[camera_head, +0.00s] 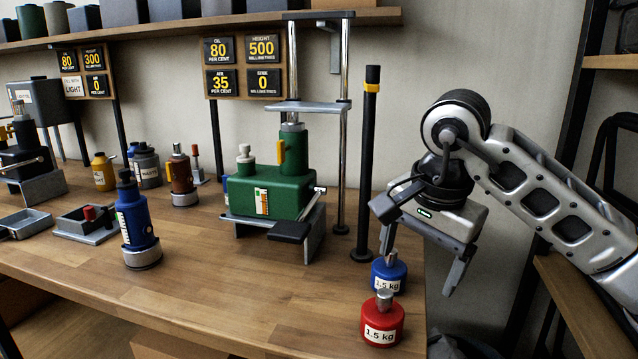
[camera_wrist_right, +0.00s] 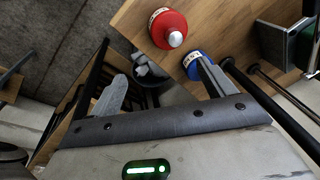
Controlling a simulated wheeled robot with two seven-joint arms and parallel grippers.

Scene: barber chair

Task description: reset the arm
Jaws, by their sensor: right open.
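My right arm comes in from the right in the head view. Its gripper (camera_head: 421,260) hangs above the front right end of the workbench, fingers pointing down. It is open, with nothing visible between its fingers; they also show apart in the right wrist view (camera_wrist_right: 160,88). A blue 1.5 kg weight (camera_head: 388,279) stands on the bench just under the left finger; in the wrist view that finger partly covers it (camera_wrist_right: 191,63). A red 1.5 kg weight (camera_head: 382,325) stands in front of it, clear of the gripper. My left gripper is not in view.
A green hydraulic unit (camera_head: 262,190) stands mid-bench under a metal frame. A black post (camera_head: 367,160) with a yellow band rises left of my gripper. A blue bottle-shaped cylinder (camera_head: 138,225) and grey trays (camera_head: 88,225) stand left. The bench front centre is bare.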

